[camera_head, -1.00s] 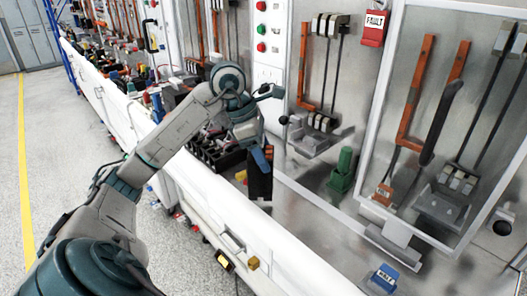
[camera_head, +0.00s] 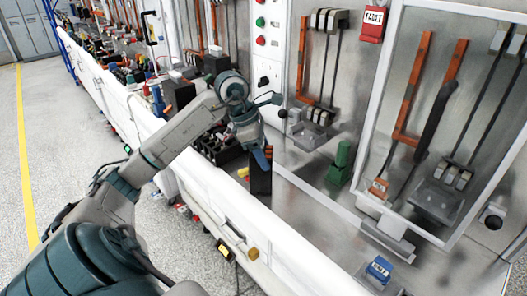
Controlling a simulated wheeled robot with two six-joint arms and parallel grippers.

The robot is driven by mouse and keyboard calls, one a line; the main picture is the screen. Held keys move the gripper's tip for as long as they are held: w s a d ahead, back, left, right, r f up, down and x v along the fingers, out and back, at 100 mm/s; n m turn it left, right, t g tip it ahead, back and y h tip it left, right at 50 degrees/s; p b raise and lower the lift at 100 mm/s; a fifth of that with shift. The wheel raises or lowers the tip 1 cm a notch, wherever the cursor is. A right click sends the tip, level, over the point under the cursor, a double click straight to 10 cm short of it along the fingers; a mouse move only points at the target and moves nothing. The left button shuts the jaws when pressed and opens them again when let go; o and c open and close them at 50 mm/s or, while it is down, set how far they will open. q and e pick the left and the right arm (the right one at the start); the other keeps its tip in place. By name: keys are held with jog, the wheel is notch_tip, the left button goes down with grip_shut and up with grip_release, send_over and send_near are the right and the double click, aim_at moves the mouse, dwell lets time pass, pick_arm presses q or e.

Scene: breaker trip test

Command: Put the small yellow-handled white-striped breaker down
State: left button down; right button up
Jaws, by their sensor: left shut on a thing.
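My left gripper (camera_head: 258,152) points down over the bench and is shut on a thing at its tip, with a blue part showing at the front. A dark upright box (camera_head: 261,181), with orange-red marks near its top, is right at the fingertips. I take it for the held breaker, but its white stripes and yellow handle cannot be made out. A small yellow piece (camera_head: 243,172) shows just left of the box. Whether the box's lower end touches the bench cannot be told. My right gripper is not in view.
A row of black parts (camera_head: 216,147) lies left of the gripper. A green block (camera_head: 339,163) stands to the right, and a blue labelled block (camera_head: 379,269) sits nearer. Panels with orange bars (camera_head: 412,85) rise behind. The grey bench top (camera_head: 318,205) between is clear.

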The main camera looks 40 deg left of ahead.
pick_arm(q)
jog(key=shift+f, duration=0.2)
jog(key=shift+c, duration=2)
grip_release()
jog(key=shift+r, duration=0.1)
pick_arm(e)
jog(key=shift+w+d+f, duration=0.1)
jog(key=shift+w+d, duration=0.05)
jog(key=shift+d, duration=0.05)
pick_arm(q)
jog(key=shift+r, duration=0.25)
jog(key=b+v, duration=0.1)
jog(key=v, duration=1)
jog(key=shift+s+r, duration=0.25)
jog(key=shift+r, duration=0.1)
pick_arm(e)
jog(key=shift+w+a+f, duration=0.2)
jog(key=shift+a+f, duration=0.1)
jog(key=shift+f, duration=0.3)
pick_arm(q)
jog(key=shift+a, duration=0.1)
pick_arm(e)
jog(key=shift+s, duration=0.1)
